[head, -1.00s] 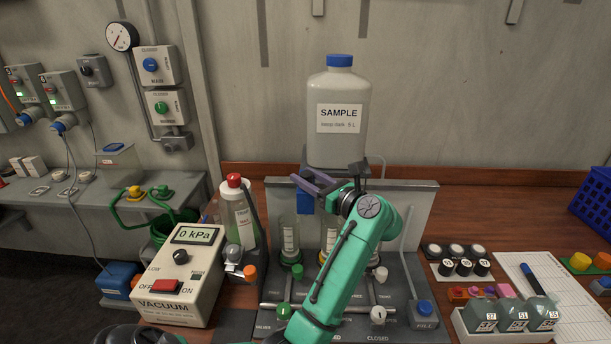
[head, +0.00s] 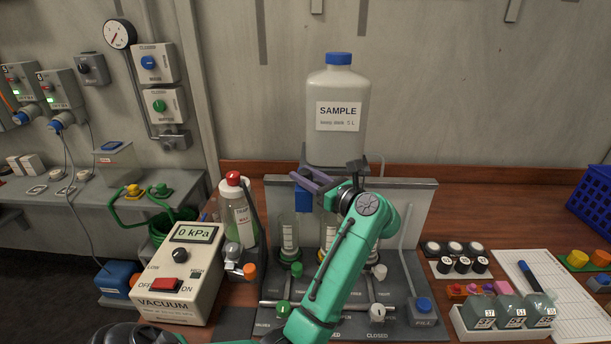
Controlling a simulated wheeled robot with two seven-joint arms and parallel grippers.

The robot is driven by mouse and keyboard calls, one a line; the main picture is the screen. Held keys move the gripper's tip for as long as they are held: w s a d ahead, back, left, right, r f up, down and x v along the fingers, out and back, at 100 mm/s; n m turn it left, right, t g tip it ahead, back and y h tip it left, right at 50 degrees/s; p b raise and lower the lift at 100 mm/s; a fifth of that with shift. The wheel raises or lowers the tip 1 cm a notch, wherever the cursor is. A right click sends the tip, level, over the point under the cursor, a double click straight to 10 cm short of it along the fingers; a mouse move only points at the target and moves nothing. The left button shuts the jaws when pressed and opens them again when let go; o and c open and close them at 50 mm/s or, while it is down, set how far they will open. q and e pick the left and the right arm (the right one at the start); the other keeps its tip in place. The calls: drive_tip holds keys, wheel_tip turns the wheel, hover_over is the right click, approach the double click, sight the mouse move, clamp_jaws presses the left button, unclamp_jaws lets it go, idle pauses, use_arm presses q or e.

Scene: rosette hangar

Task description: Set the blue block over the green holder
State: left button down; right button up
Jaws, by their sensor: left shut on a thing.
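The blue block (head: 303,200) is in my left gripper (head: 304,184), which is shut on it in the head view. The block hangs in front of the rig's grey back panel, above the left glass cylinder. My green arm covers part of the rig's middle and right. My right gripper is not in view.
A large SAMPLE bottle (head: 338,100) stands just behind and above my gripper. The trap bottle (head: 238,215) and vacuum box (head: 178,275) are to the left. A rack of sample bottles (head: 505,330) is at the front right. Valve knobs (head: 283,307) sit in front of the cylinders.

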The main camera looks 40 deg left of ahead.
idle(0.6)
use_arm(q)
drive_tip(key=s+a, duration=0.1)
drive_tip(key=s+a+b, duration=0.1)
drive_tip(key=a, duration=0.1)
drive_tip(key=shift+s+a+r, duration=0.1)
drive_tip(key=shift+s+a, duration=0.15)
drive_tip(key=shift+s, duration=0.05)
drive_tip(key=c, duration=0.6)
unclamp_jaws()
drive_tip(key=shift+o, duration=0.5)
drive_tip(key=shift+s+a, duration=0.1)
drive_tip(key=shift+a, duration=0.25)
drive_tip(key=shift+d, duration=0.1)
